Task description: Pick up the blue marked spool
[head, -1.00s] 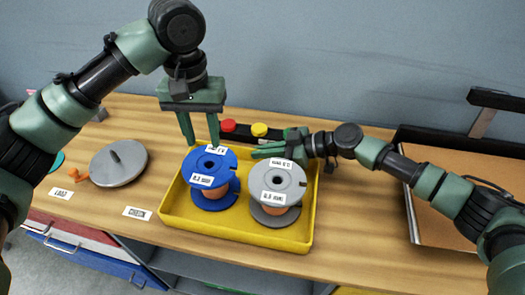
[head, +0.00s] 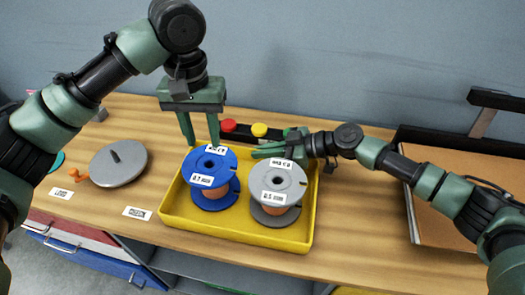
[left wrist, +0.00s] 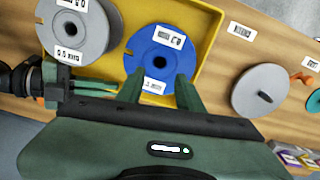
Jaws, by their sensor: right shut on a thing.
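The blue spool (head: 222,163) with copper-coloured winding and white labels stands upright in the left part of the yellow tray (head: 235,238). In the left wrist view the blue spool (left wrist: 143,58) lies just beyond my left fingertips. My left gripper (head: 199,142) is open and empty, pointing down behind and above the spool; its fingers (left wrist: 158,82) are apart. A grey spool (head: 262,176) stands to the right in the same tray. My right gripper (head: 270,150) is at the tray's back right edge behind the grey spool, shut apparently on the tray's rim; the contact is partly hidden.
A grey disc with a knob (head: 118,165) and a small orange part (head: 80,175) lie left of the tray. Red (head: 228,125) and yellow (head: 259,130) buttons are behind it. A brown-based black-framed bin (head: 450,200) is at the right. White labels mark the front edge.

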